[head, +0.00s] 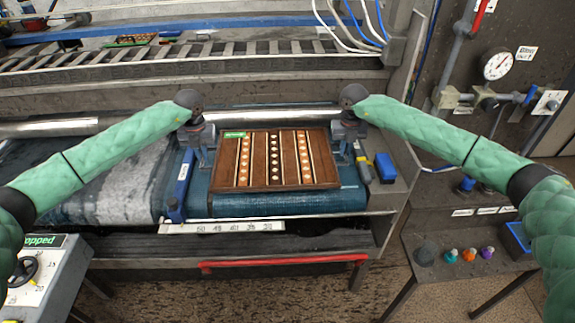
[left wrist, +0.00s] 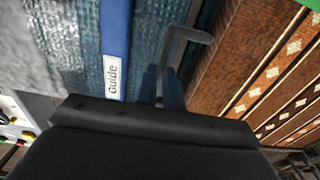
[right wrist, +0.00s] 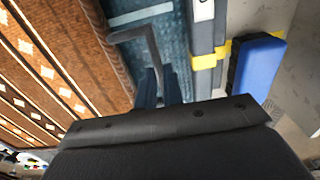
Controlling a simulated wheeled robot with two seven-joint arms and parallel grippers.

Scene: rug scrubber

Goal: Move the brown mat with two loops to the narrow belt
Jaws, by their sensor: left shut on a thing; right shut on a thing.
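The brown mat (head: 275,160), with striped rows of light and orange marks and a green tag, is over the blue belt (head: 290,203), between my grippers. I cannot tell whether it rests on the belt or hangs just above. My left gripper (head: 203,152) is at its left edge, shut on a grey bent loop (left wrist: 187,38). My right gripper (head: 343,152) is at its right edge, shut on a similar loop (right wrist: 135,36). The gripped ends are partly hidden. I cannot tell for sure which belt is the narrow one.
A blue guide (head: 181,180) stands left of the mat, above a number scale (head: 222,227). A grey-blue belt part (head: 120,180) lies further left. A blue block (head: 385,167) sits at right. A control box (head: 50,275) stands front left.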

